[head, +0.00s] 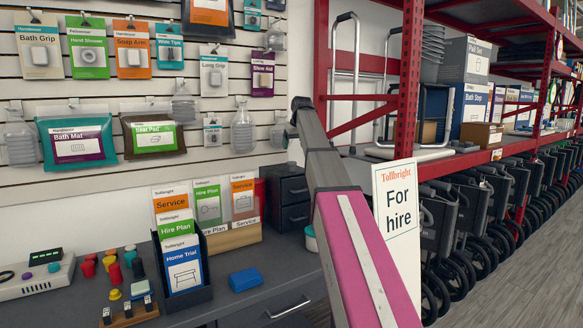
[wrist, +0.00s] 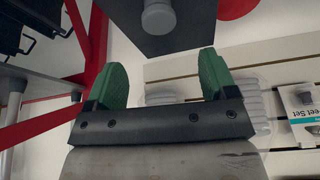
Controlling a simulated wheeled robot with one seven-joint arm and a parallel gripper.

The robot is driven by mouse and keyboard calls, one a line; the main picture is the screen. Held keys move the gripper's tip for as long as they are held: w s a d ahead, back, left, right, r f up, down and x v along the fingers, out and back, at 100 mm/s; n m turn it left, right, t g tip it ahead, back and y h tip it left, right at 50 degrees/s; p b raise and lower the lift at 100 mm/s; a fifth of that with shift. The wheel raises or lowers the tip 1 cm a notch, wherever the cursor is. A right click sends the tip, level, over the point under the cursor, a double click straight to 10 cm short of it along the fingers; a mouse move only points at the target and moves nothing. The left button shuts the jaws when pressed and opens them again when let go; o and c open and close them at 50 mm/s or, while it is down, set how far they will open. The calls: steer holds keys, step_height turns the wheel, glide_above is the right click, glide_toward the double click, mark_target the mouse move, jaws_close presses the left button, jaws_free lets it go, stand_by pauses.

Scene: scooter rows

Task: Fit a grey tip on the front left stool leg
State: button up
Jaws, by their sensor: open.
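My gripper (wrist: 163,75) is open, its two green finger pads wide apart with nothing held between them. In the head view my arm reaches up toward the slatted wall, and its fingers cannot be made out there. A short grey cylindrical piece, which looks like a grey tip (wrist: 158,17), shows against a dark square surface (wrist: 187,32) beyond the fingers, apart from them. I cannot tell whether it is fixed there. A pale tubular frame (head: 408,152) stands on the red rack. I cannot tell whether it is the stool, and no front left leg can be picked out.
The red rack (head: 404,90) stands close right of my arm, with a "For hire" sign (head: 398,210) before it. Packaged goods hang on the slatted wall (head: 230,90). The dark counter (head: 235,300) holds a leaflet stand (head: 187,292) and a blue block (head: 245,280). Folded scooters line the right.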

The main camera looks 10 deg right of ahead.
mark_target(291, 162)
steer(key=x, duration=0.9)
steer(key=shift+w+f, duration=0.1)
steer(key=shift+f, duration=0.3)
steer(key=shift+c, duration=0.3)
steer(key=c, duration=1)
steer(key=shift+r, duration=0.1)
